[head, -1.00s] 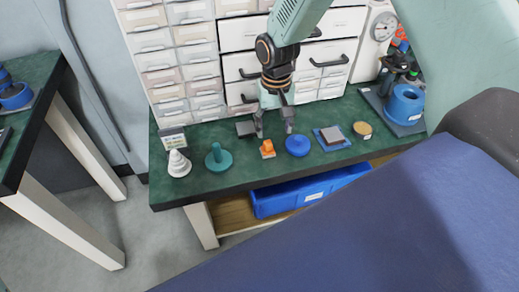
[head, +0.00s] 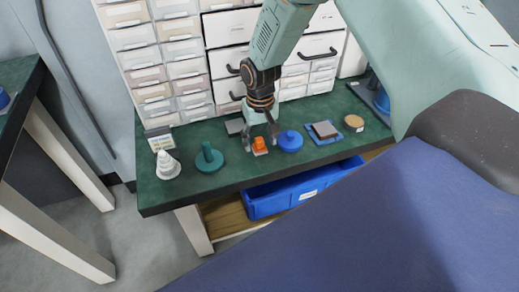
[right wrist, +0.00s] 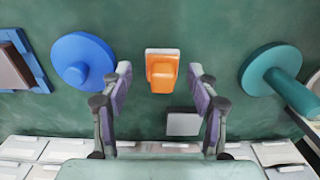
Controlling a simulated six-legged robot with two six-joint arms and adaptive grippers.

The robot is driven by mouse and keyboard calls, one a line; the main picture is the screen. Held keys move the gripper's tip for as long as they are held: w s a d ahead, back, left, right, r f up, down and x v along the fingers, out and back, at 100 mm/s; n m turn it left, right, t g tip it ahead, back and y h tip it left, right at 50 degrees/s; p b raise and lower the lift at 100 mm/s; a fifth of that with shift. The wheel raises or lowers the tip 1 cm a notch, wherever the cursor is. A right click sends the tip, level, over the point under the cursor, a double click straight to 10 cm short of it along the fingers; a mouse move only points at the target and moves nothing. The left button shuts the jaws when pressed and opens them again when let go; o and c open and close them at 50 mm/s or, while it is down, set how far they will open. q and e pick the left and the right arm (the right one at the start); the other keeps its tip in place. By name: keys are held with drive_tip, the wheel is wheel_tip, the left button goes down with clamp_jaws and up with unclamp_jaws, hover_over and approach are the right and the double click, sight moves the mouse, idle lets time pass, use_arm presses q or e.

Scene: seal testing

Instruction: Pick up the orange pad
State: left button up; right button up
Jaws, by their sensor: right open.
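The orange pad (head: 259,144) is a small orange piece on a pale base, lying on the green bench top. In the right wrist view the orange pad (right wrist: 162,72) sits upper centre, ahead of the fingertips and in line with the gap between them. My right gripper (head: 260,140) is open, its two fingers pointing down at the pad's place on the bench. In the right wrist view my right gripper (right wrist: 161,75) shows both fingers spread with nothing between them. The left gripper is not in view.
A blue disc (head: 290,141) stands close to the right of the pad, a teal knobbed disc (head: 209,158) to its left. A white stepped cone (head: 167,166) is further left. A grey block (head: 234,126) lies behind. Drawers (head: 228,60) back the bench.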

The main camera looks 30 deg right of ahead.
drive_tip(key=shift+w+a, duration=0.1)
drive_tip(key=shift+a, duration=0.05)
drive_tip(key=shift+r, duration=0.15)
drive_tip(key=shift+c, duration=1.2)
drive_tip(key=c, duration=0.4)
clamp_jaws()
